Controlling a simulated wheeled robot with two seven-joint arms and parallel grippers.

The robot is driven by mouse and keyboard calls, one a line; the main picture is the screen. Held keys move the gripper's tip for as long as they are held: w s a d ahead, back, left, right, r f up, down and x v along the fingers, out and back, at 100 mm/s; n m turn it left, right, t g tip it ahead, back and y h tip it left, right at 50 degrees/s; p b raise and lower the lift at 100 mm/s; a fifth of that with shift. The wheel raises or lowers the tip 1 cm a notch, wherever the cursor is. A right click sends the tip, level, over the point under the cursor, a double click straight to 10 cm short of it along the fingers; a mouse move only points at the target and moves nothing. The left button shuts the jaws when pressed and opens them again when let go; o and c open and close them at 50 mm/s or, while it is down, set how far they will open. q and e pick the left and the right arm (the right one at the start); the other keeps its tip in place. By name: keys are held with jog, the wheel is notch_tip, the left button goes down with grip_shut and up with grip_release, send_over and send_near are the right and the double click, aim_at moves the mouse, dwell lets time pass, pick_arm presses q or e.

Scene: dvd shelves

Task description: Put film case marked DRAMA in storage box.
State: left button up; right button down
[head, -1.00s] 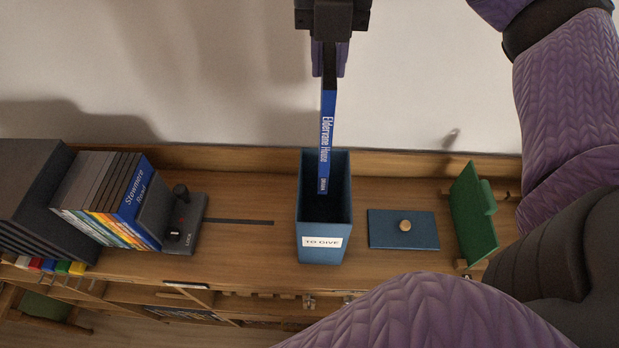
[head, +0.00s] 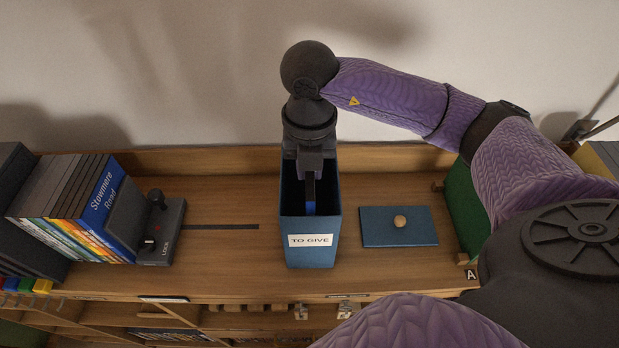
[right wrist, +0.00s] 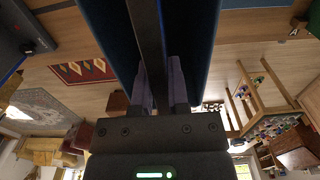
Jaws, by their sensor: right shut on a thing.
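The storage box is a tall, open blue box (head: 311,250) labelled TO GIVE, upright on the shelf top in the middle of the head view. My right gripper (head: 310,178) points down into its mouth, shut on the blue film case (head: 310,208). Only a small blue part of the case shows inside the box; its lettering is hidden. In the right wrist view the case is a dark upright strip (right wrist: 149,35) between the fingers (right wrist: 160,85), with the box walls (right wrist: 108,40) on both sides. I cannot tell whether the case touches the bottom. My left gripper is out of view.
A row of film cases (head: 75,205), ending in the blue Stowmere Road case, stands at left beside a dark bookend device (head: 162,230) marked LOCK. A flat blue lid (head: 385,240) with a round knob lies right of the box. A green stand (head: 465,210) is farther right.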

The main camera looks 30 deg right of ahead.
notch_tip(320, 180, down, 3)
jog(key=shift+f, duration=0.2)
jog(key=shift+f, duration=0.15)
jog(key=c, duration=0.6)
grip_release()
jog(key=shift+r, duration=0.25)
notch_tip(320, 180, up, 12)
jog(key=shift+f+p, duration=0.1)
jog(key=shift+p, duration=0.4)
